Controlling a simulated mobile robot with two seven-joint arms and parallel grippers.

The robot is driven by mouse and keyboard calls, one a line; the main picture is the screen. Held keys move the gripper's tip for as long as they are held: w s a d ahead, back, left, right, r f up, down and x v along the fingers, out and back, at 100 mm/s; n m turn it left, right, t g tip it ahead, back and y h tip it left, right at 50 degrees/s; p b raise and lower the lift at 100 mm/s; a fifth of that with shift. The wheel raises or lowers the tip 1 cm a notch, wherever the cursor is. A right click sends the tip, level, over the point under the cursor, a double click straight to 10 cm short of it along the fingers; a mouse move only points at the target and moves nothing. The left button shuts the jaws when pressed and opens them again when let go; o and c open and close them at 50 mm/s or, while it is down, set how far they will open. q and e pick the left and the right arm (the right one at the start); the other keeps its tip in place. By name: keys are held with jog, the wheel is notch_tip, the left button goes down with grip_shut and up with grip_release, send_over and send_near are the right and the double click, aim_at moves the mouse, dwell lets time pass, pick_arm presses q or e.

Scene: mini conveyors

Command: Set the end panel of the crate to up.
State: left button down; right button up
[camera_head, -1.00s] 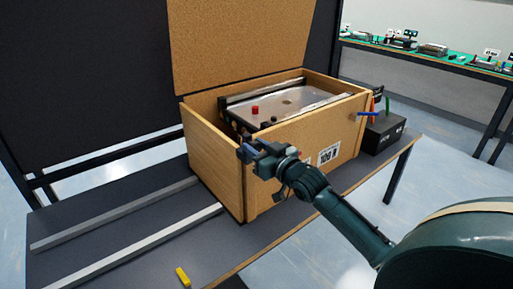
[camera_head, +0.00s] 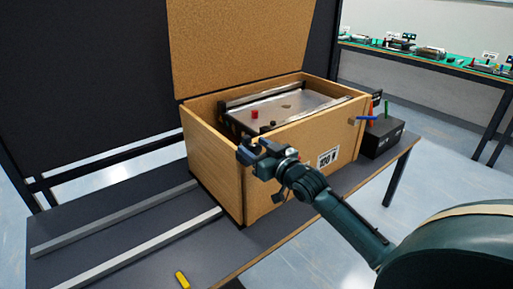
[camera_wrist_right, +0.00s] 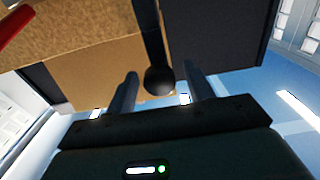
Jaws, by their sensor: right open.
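The wooden crate (camera_head: 300,150) stands on the dark table with its tall lid (camera_head: 240,45) raised at the back. Its left end panel (camera_head: 212,168) appears upright, meeting the front wall at the corner. My right gripper (camera_head: 246,149) is at the upper part of this front left corner, fingers apart. In the right wrist view, a dark bar with a rounded end (camera_wrist_right: 158,80) shows between the open fingers of my right gripper (camera_wrist_right: 160,88). I cannot tell whether they touch it. My left gripper is not in view.
Inside the crate is a grey-topped unit with a red knob (camera_head: 255,114). Two metal rails (camera_head: 150,245) lie left of the crate, and a yellow block (camera_head: 182,279) sits near the front edge. A black box (camera_head: 382,138) with coloured levers stands to the right.

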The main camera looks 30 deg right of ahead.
jog(key=shift+s, duration=0.1)
pick_arm(q)
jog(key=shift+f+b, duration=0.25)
jog(key=shift+b, duration=0.15)
pick_arm(e)
jog(key=s+d, duration=0.1)
jog(key=s, duration=1.2)
jog(key=shift+f, duration=0.1)
pick_arm(q)
jog(key=p, duration=0.2)
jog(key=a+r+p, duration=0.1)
jog(key=p, duration=0.2)
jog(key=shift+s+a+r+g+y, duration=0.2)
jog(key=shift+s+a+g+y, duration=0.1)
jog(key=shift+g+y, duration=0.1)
pick_arm(e)
jog(key=s+a+f+n+g+y, duration=0.1)
jog(key=s+a+f+g, duration=0.2)
jog(key=s+a+f, duration=0.4)
jog(key=s+a+f+n+g+y, duration=0.1)
jog(key=s+a+f+g, duration=0.3)
jog(key=a+f, duration=0.9)
jog(key=s+a, duration=0.2)
jog(key=s, duration=0.1)
jog(key=shift+a+f, duration=0.15)
jog(key=shift+f, duration=0.05)
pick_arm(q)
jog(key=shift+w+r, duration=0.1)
